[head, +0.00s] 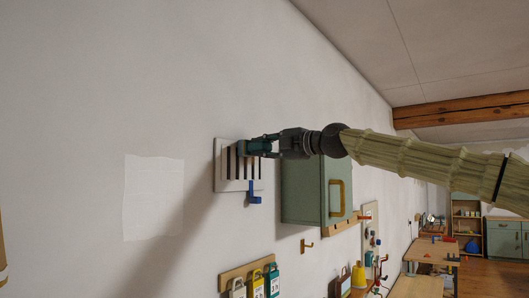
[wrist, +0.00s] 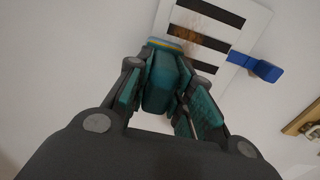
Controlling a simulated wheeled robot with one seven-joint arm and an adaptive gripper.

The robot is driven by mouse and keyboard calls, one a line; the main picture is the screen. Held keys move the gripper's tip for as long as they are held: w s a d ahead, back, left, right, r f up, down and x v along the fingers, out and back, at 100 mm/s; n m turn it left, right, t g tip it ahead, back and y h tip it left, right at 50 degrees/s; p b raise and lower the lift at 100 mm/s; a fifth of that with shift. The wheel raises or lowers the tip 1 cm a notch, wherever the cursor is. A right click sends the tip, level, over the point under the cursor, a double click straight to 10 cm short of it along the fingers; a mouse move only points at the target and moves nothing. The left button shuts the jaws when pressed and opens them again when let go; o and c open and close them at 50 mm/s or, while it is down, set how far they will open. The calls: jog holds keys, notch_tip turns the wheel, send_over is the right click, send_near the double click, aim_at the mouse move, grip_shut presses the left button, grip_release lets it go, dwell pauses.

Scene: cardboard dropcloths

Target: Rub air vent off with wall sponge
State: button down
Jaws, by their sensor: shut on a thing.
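The air vent (head: 222,172) is a white wall plate with dark slots, left of the green cabinet. It fills the top of the wrist view (wrist: 247,20), with a brown smudge (wrist: 193,30) across its slots. My gripper (head: 268,144) is in front of the vent's upper right part. It is shut on a teal block with a yellow and blue edge, seemingly the wall sponge (wrist: 163,88). The sponge's edge lies over the vent's edge in the wrist view, beside the smudge. Whether it touches the vent I cannot tell. My fingers hide part of the sponge.
A blue lever or hook (head: 254,193) sticks out at the vent's lower right. A pale patch (head: 154,197) marks the wall at left.

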jog(key=shift+w+d+f+b, duration=1.15)
jog(key=shift+w+f+b, duration=0.65)
jog(key=shift+f, duration=2.35)
jog(key=shift+s+r+p, duration=0.15)
jog(key=shift+r+p, duration=1.05)
jog(key=shift+r, duration=0.9)
jog(key=shift+s+r+p, duration=0.1)
jog(key=shift+r+p, duration=1.05)
jog(key=shift+r, duration=0.95)
notch_tip(320, 180, down, 8)
jog(key=b, duration=0.6)
jog(key=shift+f, duration=0.15)
jog(key=shift+s, duration=0.2)
jog(key=b+v, duration=0.2)
jog(key=v, duration=0.2)
jog(key=shift+s+d, duration=0.2)
jog(key=shift+d, duration=0.15)
